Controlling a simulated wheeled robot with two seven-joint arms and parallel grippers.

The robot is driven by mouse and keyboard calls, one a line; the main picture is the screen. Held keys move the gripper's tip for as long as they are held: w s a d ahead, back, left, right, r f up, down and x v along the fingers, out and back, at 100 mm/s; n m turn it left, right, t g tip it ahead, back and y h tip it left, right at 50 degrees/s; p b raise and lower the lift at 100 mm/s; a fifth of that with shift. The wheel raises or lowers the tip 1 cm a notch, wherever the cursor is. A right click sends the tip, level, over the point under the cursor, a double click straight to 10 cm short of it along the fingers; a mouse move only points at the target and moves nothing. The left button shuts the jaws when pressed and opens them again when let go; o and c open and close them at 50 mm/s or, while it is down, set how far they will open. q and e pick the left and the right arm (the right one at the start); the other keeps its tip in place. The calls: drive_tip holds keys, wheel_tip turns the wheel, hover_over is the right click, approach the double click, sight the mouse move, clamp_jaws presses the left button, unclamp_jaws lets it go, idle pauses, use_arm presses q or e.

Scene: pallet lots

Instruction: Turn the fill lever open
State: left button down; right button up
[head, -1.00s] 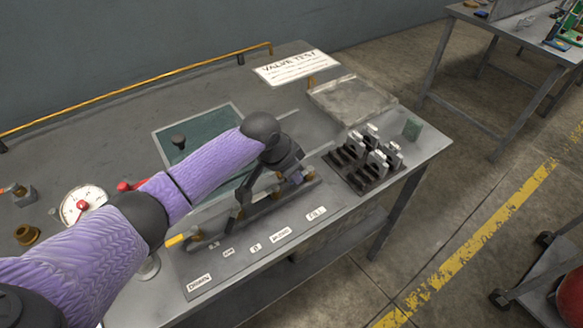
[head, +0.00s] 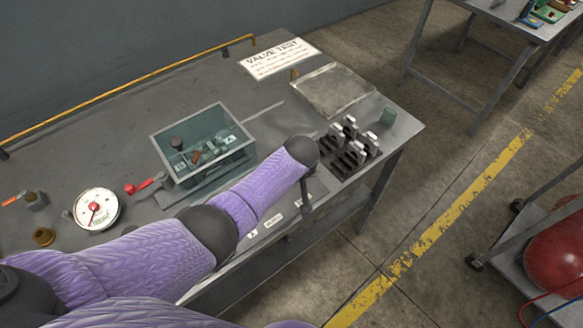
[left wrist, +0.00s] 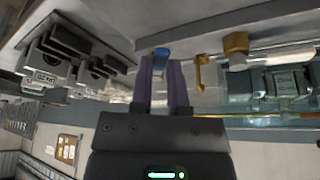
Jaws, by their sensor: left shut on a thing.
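In the left wrist view my left gripper (left wrist: 164,88) is shut, with a blue lever end (left wrist: 161,52) between its fingertips. I take this to be the fill lever; its label is not readable here. A yellow lever (left wrist: 200,75) and a brass fitting (left wrist: 236,45) are beside it on the right, apart from the fingers. In the head view my left arm reaches over the labelled front strip of the bench and hides most of the valve row; only a dark part of the gripper (head: 306,195) shows. My right gripper is not in view.
The bench holds a glass tank (head: 203,145), a red lever (head: 146,185), a dial gauge (head: 97,208) and a brass fitting (head: 43,236).

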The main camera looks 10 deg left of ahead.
use_arm(q)
drive_tip(key=shift+w+d+f+n+y+b, duration=0.15)
drive_tip(key=shift+d+n+y+b, duration=0.3)
drive_tip(key=shift+n, duration=0.45)
drive_tip(key=shift+w+d+n+y+b, duration=0.25)
drive_tip(key=shift+d+n+b, duration=0.1)
drive_tip(key=shift+n+b, duration=0.45)
drive_tip(key=n+b, duration=0.1)
drive_tip(key=n+g+b, duration=0.1)
drive_tip(key=shift+w+d+n+y, duration=0.3)
drive_tip(key=shift+y, duration=0.1)
drive_tip(key=shift+w+d+n+b, duration=0.15)
drive_tip(key=shift+n+b, duration=0.35)
drive_tip(key=shift+b, duration=0.15)
drive_tip(key=shift+r, duration=0.2)
